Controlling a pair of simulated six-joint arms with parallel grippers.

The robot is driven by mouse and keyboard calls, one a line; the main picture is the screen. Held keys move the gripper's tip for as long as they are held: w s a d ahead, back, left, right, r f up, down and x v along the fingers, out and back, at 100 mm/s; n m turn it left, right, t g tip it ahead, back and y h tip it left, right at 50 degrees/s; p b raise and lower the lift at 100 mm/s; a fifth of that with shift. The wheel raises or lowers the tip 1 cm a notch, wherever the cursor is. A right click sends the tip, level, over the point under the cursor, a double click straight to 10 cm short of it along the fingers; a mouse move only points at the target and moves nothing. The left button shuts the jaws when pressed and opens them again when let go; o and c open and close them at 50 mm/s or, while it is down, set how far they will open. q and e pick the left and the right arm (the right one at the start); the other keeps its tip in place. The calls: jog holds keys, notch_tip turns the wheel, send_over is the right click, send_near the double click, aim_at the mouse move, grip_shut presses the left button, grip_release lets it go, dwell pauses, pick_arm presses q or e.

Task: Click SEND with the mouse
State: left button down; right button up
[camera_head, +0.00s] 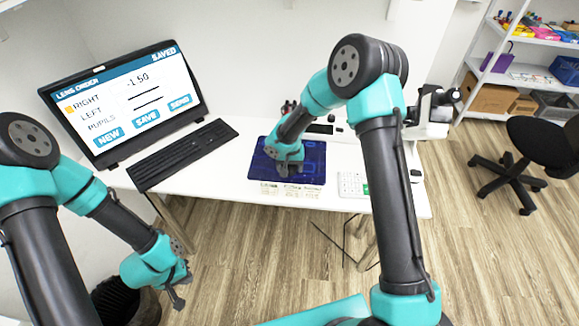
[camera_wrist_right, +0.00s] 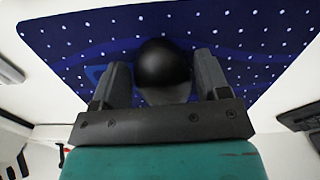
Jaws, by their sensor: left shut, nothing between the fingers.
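The monitor (camera_head: 130,95) shows a lens order page with "SAVED" at its top right, and NEW, SAVE and SEND buttons. The SEND button (camera_head: 180,102) is the rightmost; I cannot make out a pointer. The dark blue mouse pad (camera_head: 312,158) lies on the desk. In the head view my right gripper (camera_head: 288,170) hides the mouse. My left gripper (camera_head: 178,292) is shut and empty, low beside the desk.
A black keyboard (camera_head: 182,154) lies in front of the monitor, left of the pad. A dark bin (camera_head: 125,302) stands on the floor near my left gripper.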

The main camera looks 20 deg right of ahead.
aim_at(290, 166)
jog(key=o, duration=0.4)
notch_tip(290, 166, up, 17)
jog(key=shift+r, duration=0.2)
dwell(0.5)
dwell(0.3)
